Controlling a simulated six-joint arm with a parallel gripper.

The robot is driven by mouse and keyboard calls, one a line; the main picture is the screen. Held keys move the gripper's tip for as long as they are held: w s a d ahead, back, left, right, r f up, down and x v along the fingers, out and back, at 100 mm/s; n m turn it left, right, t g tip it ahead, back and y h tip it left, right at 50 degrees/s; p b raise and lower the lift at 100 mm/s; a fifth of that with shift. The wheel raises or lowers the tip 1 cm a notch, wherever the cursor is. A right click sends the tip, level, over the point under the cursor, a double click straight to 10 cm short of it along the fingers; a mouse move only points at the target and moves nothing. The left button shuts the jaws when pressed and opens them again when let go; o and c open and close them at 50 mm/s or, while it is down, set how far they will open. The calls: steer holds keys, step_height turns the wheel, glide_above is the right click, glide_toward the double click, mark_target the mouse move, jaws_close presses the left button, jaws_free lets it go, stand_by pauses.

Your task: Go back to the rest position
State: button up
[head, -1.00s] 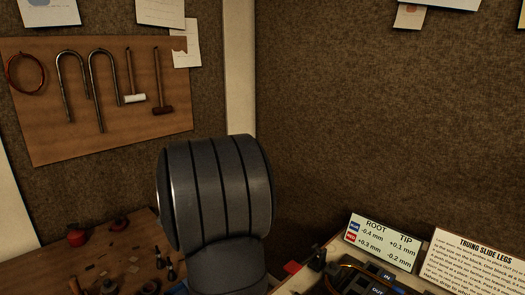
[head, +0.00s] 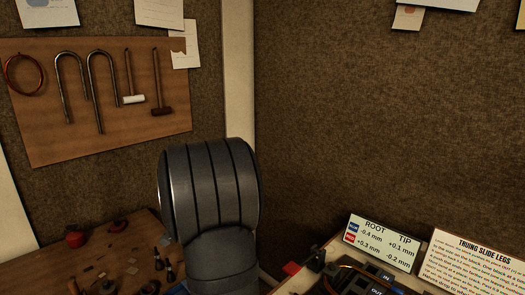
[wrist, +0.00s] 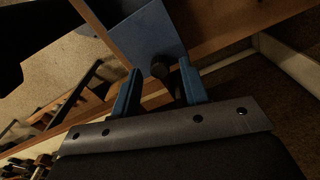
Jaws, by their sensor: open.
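My gripper (wrist: 159,66) shows in the wrist view, its two blue fingers spread apart. A dark rounded knob (wrist: 160,68) appears in the gap between the fingertips. I cannot tell how far it lies from them, and neither finger visibly grips it. A blue flat panel (wrist: 147,32) lies beyond the fingertips, beside a wooden edge. In the head view my grey arm link stands in the middle, and the gripper itself is out of that view.
A pegboard (head: 100,140) with bent tubes and mallets hangs at the left wall. A wooden bench (head: 35,272) with small parts lies below it. A number card (head: 383,242) and an instruction card (head: 470,262) stand at right. The space before the right wall looks clear.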

step_height(320, 180, up, 17)
step_height(320, 180, down, 18)
steer(key=shift+r, duration=0.2)
steer(key=s+a, duration=0.4)
steer(key=shift+s+a+r, duration=0.15)
steer(key=shift+a+r, duration=0.05)
steer(key=shift+r, duration=0.1)
step_height(320, 180, up, 17)
step_height(320, 180, down, 8)
steer(key=s+a+n, duration=0.1)
steer(key=n, duration=0.2)
steer(key=shift+s+a+f, duration=0.15)
steer(key=shift+s+a, duration=0.2)
steer(key=shift+s, duration=0.05)
